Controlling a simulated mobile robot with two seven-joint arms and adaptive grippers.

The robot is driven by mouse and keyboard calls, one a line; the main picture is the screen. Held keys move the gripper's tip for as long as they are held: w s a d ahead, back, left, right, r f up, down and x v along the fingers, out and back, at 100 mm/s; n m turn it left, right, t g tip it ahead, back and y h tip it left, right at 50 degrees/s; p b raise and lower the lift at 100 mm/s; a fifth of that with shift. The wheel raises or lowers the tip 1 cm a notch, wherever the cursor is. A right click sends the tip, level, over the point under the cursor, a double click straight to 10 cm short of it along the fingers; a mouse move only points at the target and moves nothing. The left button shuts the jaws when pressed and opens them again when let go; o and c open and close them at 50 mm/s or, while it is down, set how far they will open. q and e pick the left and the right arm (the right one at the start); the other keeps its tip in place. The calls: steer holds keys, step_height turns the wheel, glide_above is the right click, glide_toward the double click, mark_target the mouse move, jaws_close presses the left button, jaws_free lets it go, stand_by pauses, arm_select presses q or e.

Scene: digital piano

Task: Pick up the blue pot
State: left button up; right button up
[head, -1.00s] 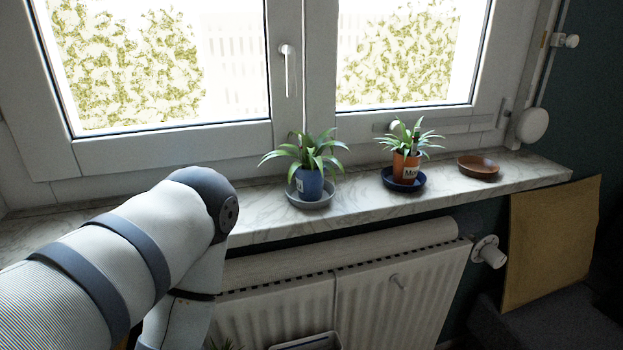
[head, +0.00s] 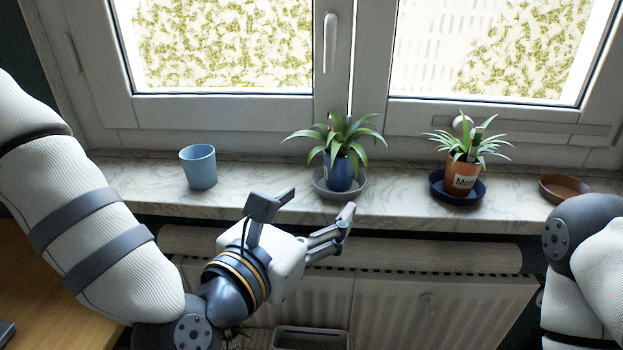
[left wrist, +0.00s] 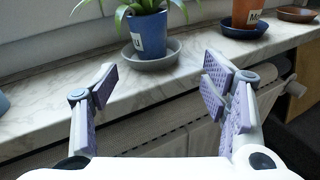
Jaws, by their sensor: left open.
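The blue pot (head: 341,171) holds a green leafy plant (head: 338,138) and stands upright in a grey saucer (head: 321,186) on the marble windowsill (head: 262,198). My left gripper (head: 315,203) is open and empty in front of the sill's edge, slightly below the pot and apart from it. In the left wrist view the blue pot (left wrist: 156,41) shows a white label and lies beyond the open fingers (left wrist: 158,95), a little above the gap between them. My right arm enters at the right of the head view, but its gripper is out of frame.
An empty light-blue cup (head: 199,168) stands left on the sill. An orange pot (head: 461,172) with a plant sits in a dark blue saucer (head: 437,192) to the right, then an empty brown saucer (head: 566,188). The window is behind and a radiator (head: 400,310) below.

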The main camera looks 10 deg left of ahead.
mark_target(333, 171)
arm_select(q)
steer(key=shift+n+t, duration=0.4)
steer(key=shift+n, duration=0.4)
steer(key=b+x, duration=0.2)
steer(key=a+b+x, duration=0.1)
steer(key=b+x, duration=0.1)
steer(key=shift+w+d+r+b, duration=0.15)
steer(key=shift+w+r+b, duration=0.05)
steer(key=shift+w+b, duration=0.2)
steer(key=shift+w+d+r, duration=0.25)
steer(key=shift+w+r, duration=0.05)
steer(key=shift+w, duration=0.2)
steer(key=shift+w+d+r, duration=0.3)
steer(key=shift+w, duration=0.25)
steer(key=x, duration=0.5)
steer(key=shift+w+a+f+p, duration=0.15)
steer(key=shift+w+f+p, duration=0.05)
steer(key=shift+w+p, duration=0.1)
steer(key=shift+s, duration=0.1)
arm_select(e)
steer(key=s+f+g, duration=0.2)
steer(key=s+f, duration=0.3)
arm_select(q)
steer(key=shift+c, duration=0.4)
steer(key=c, duration=1.4)
